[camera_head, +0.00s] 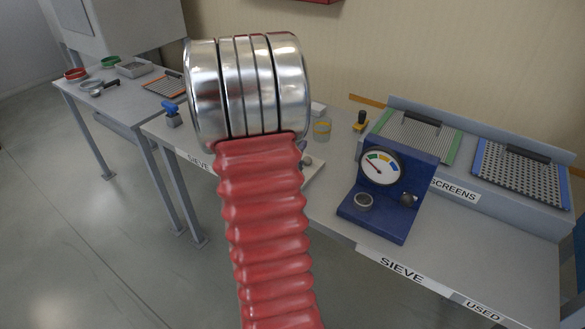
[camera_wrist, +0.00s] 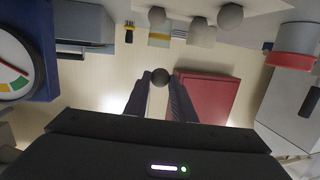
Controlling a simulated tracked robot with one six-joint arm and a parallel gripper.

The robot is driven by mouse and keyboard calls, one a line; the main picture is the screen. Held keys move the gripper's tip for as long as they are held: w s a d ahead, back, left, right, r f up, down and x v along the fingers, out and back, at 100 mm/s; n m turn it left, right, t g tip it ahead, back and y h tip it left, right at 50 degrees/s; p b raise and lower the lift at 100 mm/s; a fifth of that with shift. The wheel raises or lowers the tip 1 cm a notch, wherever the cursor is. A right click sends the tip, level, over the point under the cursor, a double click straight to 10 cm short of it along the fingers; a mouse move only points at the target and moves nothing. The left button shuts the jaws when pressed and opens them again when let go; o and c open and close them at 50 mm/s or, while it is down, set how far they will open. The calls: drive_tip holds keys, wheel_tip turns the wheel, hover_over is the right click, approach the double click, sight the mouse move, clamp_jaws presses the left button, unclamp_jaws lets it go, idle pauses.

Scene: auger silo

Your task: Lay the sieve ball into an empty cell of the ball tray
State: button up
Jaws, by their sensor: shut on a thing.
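In the head view my own red-sleeved arm hides the gripper and the held ball. In the head view only a right-hand part of the tray (camera_head: 317,176) shows beside my arm, with a grey ball (camera_head: 307,160). I cannot tell which cells are empty.
A blue dial gauge (camera_head: 385,185) stands right of the tray; it also shows in the wrist view (camera_wrist: 25,60). Screens (camera_head: 520,170) lie on a rack at the right. A yellow-banded jar (camera_head: 322,130) stands behind the tray. A red wall box (camera_wrist: 205,97) shows in the wrist view.

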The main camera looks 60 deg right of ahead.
drive_tip(key=shift+f, duration=2.5)
drive_tip(key=shift+f, duration=2.1)
drive_tip(key=shift+f, duration=0.1)
drive_tip(key=o, duration=1)
drive_tip(key=shift+a, duration=0.15)
drive_tip(key=a, duration=0.3)
drive_tip(key=a+r, duration=0.1)
drive_tip(key=a, duration=0.3)
drive_tip(key=shift+s+a+r, duration=0.1)
drive_tip(key=shift+r, duration=0.1)
